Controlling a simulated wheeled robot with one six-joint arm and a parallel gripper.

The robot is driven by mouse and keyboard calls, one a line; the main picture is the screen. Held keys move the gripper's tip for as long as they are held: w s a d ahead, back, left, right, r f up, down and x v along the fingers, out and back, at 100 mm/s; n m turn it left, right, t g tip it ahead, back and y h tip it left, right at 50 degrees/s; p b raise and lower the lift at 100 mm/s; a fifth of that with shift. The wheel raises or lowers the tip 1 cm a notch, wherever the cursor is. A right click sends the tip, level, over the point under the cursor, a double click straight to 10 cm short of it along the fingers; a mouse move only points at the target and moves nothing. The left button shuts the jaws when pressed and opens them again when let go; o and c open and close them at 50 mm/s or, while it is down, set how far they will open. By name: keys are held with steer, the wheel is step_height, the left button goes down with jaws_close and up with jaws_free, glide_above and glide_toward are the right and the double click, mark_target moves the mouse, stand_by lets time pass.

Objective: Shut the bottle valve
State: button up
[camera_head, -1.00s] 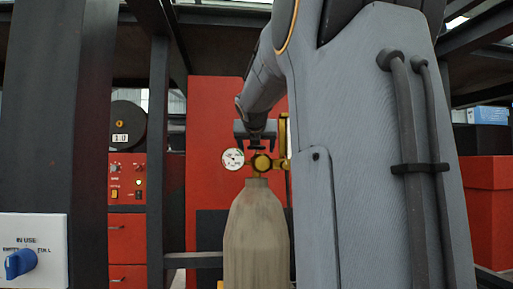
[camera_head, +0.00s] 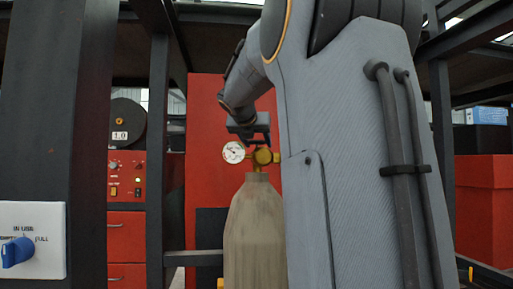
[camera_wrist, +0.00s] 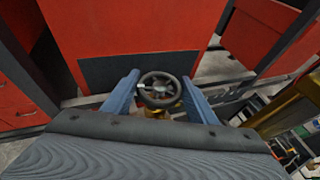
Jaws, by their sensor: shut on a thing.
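The bottle (camera_head: 255,235) is a grey-tan cylinder standing upright in the middle of the head view. A brass valve (camera_head: 262,157) with a round white gauge (camera_head: 234,152) sits on its top. My gripper (camera_head: 250,135) is directly above the valve, with the arm coming down from the upper right. In the wrist view, the dark valve handwheel (camera_wrist: 160,90) lies between the two blue-grey fingers of my gripper (camera_wrist: 160,96), which is shut on it. Brass shows just below the wheel. The finger contact is hard to see in the head view.
A red panel (camera_head: 205,110) stands behind the bottle. Dark posts (camera_head: 156,150) frame the left side. A white plate with a blue knob (camera_head: 18,252) is at the lower left. A reel (camera_head: 126,125) and red control box (camera_head: 126,175) stand further back. A red box (camera_head: 485,205) is at right.

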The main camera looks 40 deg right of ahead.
steer(key=m+g+h, duration=0.1)
steer(key=m+g, duration=0.1)
steer(key=shift+w+m+g+h, duration=0.1)
steer(key=shift+m+g+h, duration=0.3)
steer(key=m+g+p, duration=0.2)
steer(key=g+p, duration=0.1)
steer(key=shift+r+h, duration=0.2)
steer(key=shift+h, duration=0.1)
steer(key=m+g+p, duration=0.4)
steer(key=g+p, duration=0.1)
steer(key=p, duration=0.4)
steer(key=shift+m, duration=0.4)
steer(key=m+g+p, duration=0.1)
steer(key=p, duration=0.1)
steer(key=m+g+y+p, duration=0.1)
steer(key=m+g+p, duration=0.1)
steer(key=shift+f+g+p, duration=0.2)
steer(key=shift+g+p, duration=0.1)
steer(key=shift+p, duration=0.05)
steer(key=shift+m+g+y, duration=0.3)
steer(key=shift+m+g, duration=0.1)
steer(key=shift+m, duration=0.1)
steer(key=o, duration=1.1)
steer(key=shift+c, duration=0.2)
